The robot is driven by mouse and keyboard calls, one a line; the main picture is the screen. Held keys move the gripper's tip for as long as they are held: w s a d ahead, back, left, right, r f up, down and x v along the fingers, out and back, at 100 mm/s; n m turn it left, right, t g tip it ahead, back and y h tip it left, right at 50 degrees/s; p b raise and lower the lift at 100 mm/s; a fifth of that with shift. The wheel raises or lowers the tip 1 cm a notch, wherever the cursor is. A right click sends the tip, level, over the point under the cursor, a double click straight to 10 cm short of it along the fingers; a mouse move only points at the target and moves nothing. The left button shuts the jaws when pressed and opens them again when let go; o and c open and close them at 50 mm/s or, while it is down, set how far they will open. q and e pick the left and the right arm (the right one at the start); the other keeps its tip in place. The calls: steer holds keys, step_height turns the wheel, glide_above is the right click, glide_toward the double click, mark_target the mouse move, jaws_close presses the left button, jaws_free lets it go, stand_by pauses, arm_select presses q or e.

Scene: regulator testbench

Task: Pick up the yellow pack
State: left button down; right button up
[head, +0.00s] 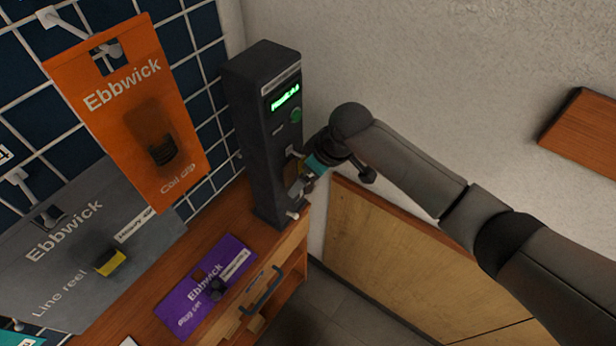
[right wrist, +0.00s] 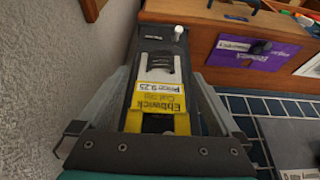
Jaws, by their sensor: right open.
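The yellow pack (right wrist: 158,108), labelled Ebbwick with a white price strip, is at the front of the dark upright device (head: 262,135). In the head view, a small yellowish patch of it (head: 293,168) shows beside my gripper, mostly hidden. My right gripper (head: 303,180) reaches in from the right at the device's front. In the right wrist view, my right gripper (right wrist: 161,82) is open, with one finger on each side of the yellow pack. I cannot tell whether either finger touches it. My left gripper is not in view.
An orange pack (head: 130,120) and a grey pack (head: 85,250) hang on the wire grid at left. A wall is close on the right.

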steer(key=shift+c, duration=0.2)
steer(key=shift+r, duration=0.1)
steer(key=c, duration=1.4)
steer(key=shift+r, duration=0.1)
